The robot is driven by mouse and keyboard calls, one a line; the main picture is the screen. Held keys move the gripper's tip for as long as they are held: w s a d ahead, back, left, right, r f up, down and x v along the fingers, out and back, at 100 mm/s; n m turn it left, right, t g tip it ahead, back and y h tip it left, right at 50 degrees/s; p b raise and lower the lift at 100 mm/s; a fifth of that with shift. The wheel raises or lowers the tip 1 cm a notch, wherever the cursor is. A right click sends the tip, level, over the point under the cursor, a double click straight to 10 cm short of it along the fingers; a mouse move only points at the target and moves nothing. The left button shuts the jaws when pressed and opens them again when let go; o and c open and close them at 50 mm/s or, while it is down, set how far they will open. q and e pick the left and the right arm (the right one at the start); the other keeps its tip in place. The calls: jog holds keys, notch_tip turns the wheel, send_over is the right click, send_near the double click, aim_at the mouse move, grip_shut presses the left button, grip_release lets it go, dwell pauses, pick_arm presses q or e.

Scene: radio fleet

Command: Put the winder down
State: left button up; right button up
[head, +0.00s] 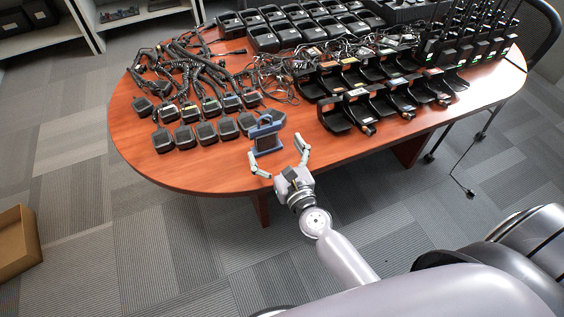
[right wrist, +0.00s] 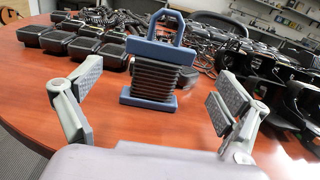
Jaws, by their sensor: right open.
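The winder (head: 266,138) is a blue frame with a handle loop on top and dark cord wound around its middle. It stands upright on the wooden table (head: 190,177) near the front edge. My right gripper (head: 280,157) is open at the table's front edge, its fingers spread to either side in front of the winder. In the right wrist view the winder (right wrist: 156,65) stands on the table between the open fingertips (right wrist: 152,85), with clear space on both sides. I see no contact. My left gripper is not in view.
Several speaker microphones (head: 206,131) with coiled cords lie left of the winder. Black chargers (head: 375,98) stand to its right, and more units (head: 295,25) fill the back. Bare tabletop shows along the front left edge. A cardboard box (head: 17,243) is on the floor at left.

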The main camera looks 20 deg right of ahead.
jog(key=shift+s+b, duration=0.55)
jog(key=shift+s, duration=2.05)
